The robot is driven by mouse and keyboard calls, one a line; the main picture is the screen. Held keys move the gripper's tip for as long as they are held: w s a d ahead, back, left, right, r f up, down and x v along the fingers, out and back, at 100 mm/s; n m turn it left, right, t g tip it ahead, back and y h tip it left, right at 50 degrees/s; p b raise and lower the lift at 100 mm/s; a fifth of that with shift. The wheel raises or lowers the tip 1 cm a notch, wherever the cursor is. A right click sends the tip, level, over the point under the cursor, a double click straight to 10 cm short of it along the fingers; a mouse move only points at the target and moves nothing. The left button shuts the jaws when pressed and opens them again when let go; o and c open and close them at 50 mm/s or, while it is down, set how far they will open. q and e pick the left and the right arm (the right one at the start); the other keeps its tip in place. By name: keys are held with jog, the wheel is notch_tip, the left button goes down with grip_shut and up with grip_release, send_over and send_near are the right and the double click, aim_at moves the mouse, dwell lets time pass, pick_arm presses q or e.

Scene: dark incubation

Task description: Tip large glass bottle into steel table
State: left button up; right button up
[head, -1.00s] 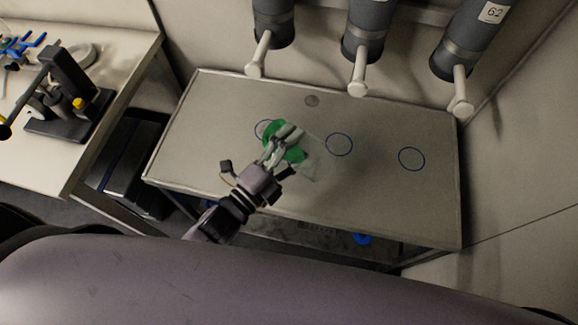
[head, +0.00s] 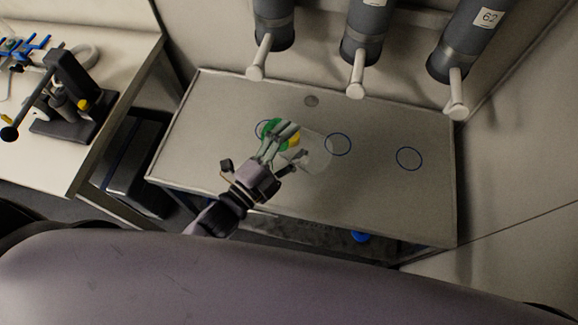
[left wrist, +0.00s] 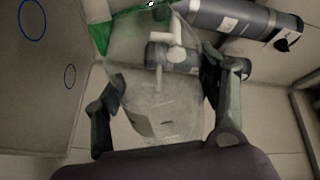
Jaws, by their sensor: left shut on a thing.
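My left gripper (head: 293,142) is over the left half of the steel table (head: 230,185), shut on the large glass bottle (head: 318,153). The bottle is clear and tilted well over, with its glass body to the right of the fingers. A green part (head: 275,130) shows to their left, with a bit of yellow beside it. In the left wrist view the clear bottle (left wrist: 158,105) lies between the two fingers (left wrist: 163,80), with green at its far end. I cannot tell whether the bottle touches the table. My right gripper is not in view.
A bench (head: 40,165) with a black stand stands at left. The table's right half is clear.

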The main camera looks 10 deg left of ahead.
pick_arm(q)
jog(key=shift+r, duration=0.15)
jog(key=shift+p, duration=0.3)
dwell(1.3)
jog(key=shift+w+a+r+n+p, duration=0.2)
jog(key=shift+a+r+n+p, duration=0.1)
jog(key=shift+r+n+p, duration=0.35)
jog(key=shift+f, duration=0.3)
